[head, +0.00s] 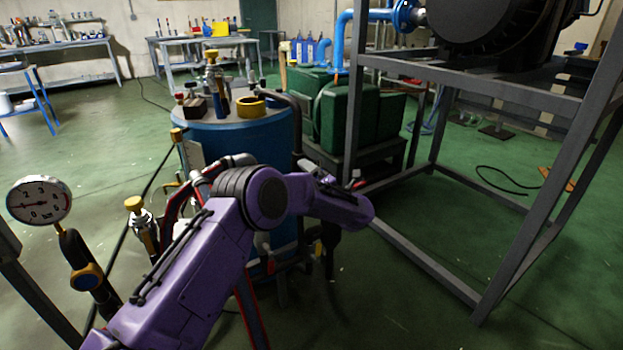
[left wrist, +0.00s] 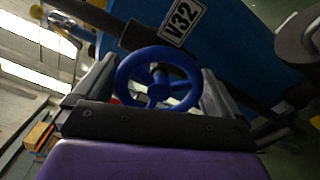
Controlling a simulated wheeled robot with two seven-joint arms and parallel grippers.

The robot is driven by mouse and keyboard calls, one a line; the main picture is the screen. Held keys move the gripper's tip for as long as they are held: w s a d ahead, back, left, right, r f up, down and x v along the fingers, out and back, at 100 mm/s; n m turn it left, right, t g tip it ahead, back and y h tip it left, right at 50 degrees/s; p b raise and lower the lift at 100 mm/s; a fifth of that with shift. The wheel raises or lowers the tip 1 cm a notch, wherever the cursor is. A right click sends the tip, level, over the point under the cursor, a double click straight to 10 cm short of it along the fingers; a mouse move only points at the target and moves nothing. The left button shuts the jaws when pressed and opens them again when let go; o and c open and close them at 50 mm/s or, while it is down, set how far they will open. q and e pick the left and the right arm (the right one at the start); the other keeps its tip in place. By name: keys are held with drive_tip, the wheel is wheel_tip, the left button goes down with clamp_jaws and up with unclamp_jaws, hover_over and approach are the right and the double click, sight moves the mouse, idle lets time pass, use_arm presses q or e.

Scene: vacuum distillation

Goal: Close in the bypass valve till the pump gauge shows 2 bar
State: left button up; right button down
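A blue handwheel (left wrist: 160,79) is in the left wrist view, in front of a blue vessel (left wrist: 243,45). In the head view my left gripper (head: 328,240) hangs below the end of my purple arm, mostly hidden, and the wheel cannot be made out. A round gauge (head: 39,200) stands at the left; its red needle lies near level, pointing left, and its exact reading is unclear. My right gripper is not in view.
A blue drum (head: 235,140) with fittings on top stands behind my arm. A grey steel frame (head: 470,290) fills the right, with green containers (head: 345,115) to its left. A brass-topped fitting (head: 140,215) stands near the gauge. Open green floor lies at the far left.

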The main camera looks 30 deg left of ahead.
use_arm(q)
drive_tip(key=p+v, duration=0.1)
drive_tip(key=v, duration=0.9)
drive_tip(key=shift+s+d, duration=0.15)
drive_tip(key=shift+d, duration=0.1)
idle(0.9)
